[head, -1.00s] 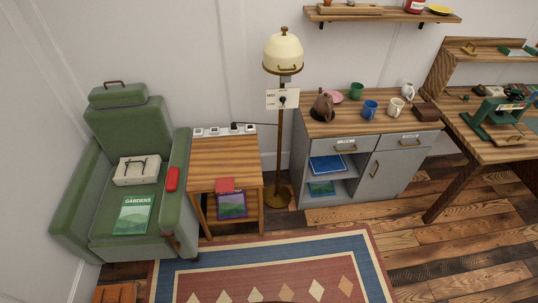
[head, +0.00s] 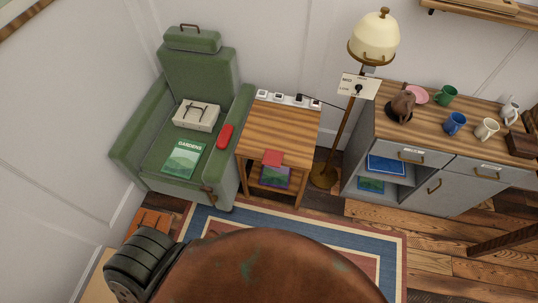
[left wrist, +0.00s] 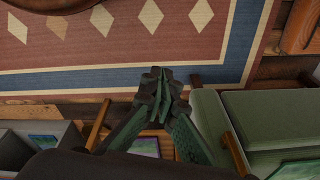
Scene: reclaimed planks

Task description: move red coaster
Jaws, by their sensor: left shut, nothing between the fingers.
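I cannot make out the coaster in the left wrist view. My right gripper is in neither view.
A green armchair (head: 203,70) stands left of the table, with a red oblong item (head: 225,136) on its arm. A floor lamp (head: 374,38) and grey cabinet (head: 417,190) stand right. Several small white items line the table's back edge. A rug (head: 390,238) lies in front.

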